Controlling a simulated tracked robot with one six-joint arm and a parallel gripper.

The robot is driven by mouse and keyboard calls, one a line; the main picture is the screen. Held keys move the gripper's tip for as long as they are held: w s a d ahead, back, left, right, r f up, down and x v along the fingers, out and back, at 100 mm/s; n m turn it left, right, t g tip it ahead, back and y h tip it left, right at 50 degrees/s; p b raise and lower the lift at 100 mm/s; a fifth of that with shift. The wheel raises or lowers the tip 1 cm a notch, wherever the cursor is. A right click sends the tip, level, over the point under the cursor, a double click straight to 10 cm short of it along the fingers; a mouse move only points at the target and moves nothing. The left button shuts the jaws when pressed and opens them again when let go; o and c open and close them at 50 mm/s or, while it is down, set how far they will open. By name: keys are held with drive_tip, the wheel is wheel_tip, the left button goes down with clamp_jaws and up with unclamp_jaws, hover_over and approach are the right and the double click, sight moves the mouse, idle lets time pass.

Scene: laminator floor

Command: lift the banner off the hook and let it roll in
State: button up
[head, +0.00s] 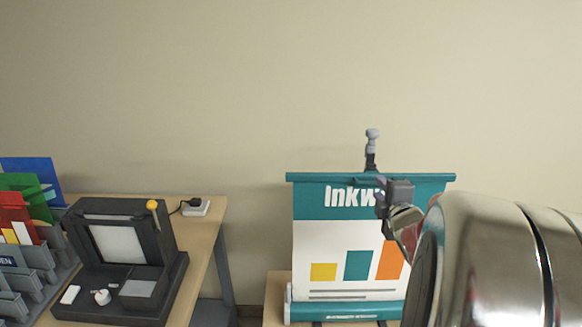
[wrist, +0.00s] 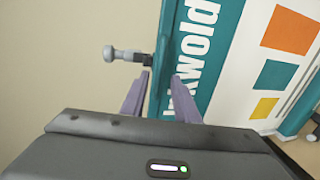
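The banner (head: 340,245) is pulled up out of its base, with a teal top band reading "Inkwold" and coloured blocks on white. Its teal top bar (head: 310,177) is level, and a grey post with the hook (head: 371,145) rises behind its middle. In the wrist view the banner (wrist: 228,75) runs sideways and the grey post end (wrist: 125,54) lies left of the bar. My gripper (head: 383,197) is in front of the top bar near the hook. In the wrist view my gripper (wrist: 160,78) has its purple fingers apart, with teal between them. Contact is unclear.
The banner's base (head: 325,312) stands on a wooden table (head: 276,290). On the left, another table (head: 207,228) holds a black machine (head: 120,245), a white power strip (head: 196,207) and a rack of coloured folders (head: 30,200). The wall above is clear.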

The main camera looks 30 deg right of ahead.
sight(376, 184)
drive_tip(key=shift+x, duration=2.35)
clamp_jaws()
